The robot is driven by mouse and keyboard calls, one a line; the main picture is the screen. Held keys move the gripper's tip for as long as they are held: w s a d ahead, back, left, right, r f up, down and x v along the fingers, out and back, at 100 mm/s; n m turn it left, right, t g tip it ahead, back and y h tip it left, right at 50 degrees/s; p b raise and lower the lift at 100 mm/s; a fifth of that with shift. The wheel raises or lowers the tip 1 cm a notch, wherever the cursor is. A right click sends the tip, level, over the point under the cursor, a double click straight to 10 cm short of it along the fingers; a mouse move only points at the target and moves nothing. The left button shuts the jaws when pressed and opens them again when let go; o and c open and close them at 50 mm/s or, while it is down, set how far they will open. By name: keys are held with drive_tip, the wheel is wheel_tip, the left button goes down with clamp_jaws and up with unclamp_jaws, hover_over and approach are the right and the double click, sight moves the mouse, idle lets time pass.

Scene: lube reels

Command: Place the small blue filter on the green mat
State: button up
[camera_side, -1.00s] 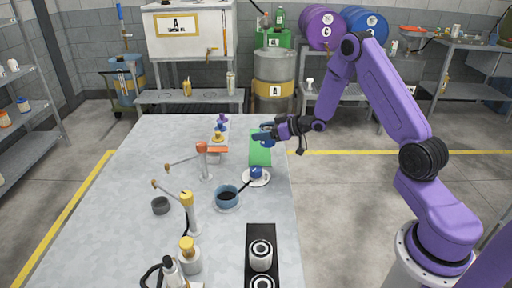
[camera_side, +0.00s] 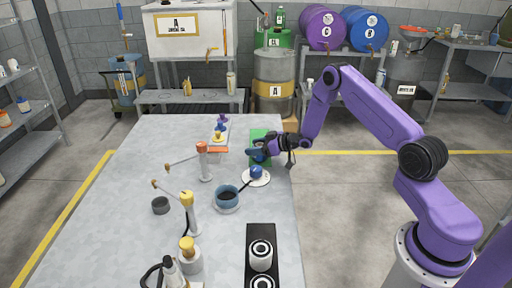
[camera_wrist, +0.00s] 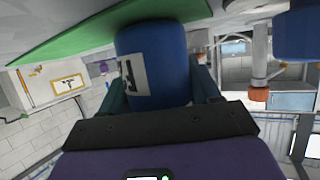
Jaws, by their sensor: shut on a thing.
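The blue filter (camera_wrist: 155,50), a cylinder with a white label, is between my gripper's fingers in the wrist view. My gripper (camera_side: 258,151) is shut on it, low over the green mat (camera_side: 261,134) in the side view. In the wrist view the filter's far end meets the edge of the green mat (camera_wrist: 75,38). I cannot tell whether it rests on the mat or is just above it. In the side view the fingers mostly hide the filter.
A blue round item (camera_side: 256,171) sits on a white saucer (camera_side: 262,181) just in front of the mat. A black tray (camera_side: 262,232) with white-and-black reels lies at the front.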

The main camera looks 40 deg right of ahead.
drive_tip(key=o, duration=1.3)
drive_tip(key=shift+f, duration=0.1)
